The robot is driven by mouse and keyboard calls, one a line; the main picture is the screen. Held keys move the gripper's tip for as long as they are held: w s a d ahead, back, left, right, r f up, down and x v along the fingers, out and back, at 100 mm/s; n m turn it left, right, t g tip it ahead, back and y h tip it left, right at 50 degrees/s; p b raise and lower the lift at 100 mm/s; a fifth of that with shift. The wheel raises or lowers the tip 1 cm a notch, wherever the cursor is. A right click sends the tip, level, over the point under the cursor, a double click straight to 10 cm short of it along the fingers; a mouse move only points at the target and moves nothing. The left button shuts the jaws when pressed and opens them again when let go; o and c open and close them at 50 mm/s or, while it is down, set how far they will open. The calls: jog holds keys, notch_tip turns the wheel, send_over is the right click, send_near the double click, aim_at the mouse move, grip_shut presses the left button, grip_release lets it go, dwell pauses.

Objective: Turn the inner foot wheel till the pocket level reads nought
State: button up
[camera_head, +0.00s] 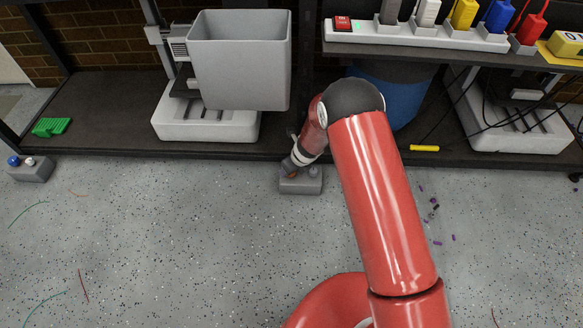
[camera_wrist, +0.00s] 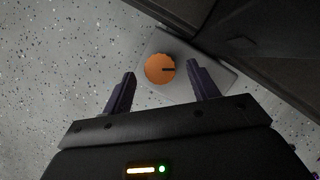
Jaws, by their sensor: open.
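The orange foot wheel (camera_wrist: 160,69), with a dark mark pointing right, sits on a grey foot block (camera_wrist: 217,76) in the wrist view. My gripper (camera_wrist: 160,70) is open, one finger on each side of the wheel in that view; I cannot tell whether either touches it. In the head view, my gripper (camera_head: 293,165) is over the left part of the foot block (camera_head: 302,187) and mostly hides the wheel. A yellow device with a pale face (camera_head: 566,43), cut by the right edge, may be the pocket level; its reading is not legible.
Another foot block (camera_head: 33,172) with a blue knob stands far left. Printers (camera_head: 205,125) stand on the low dark shelf (camera_head: 110,100). A power strip (camera_head: 420,35) with coloured plugs is on the upper shelf. Purple bits and thin strands lie on the otherwise open floor (camera_head: 170,250).

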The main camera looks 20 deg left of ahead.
jog(key=p+v, duration=0.1)
jog(key=v, duration=0.5)
jog(key=shift+d, duration=0.1)
dwell(0.3)
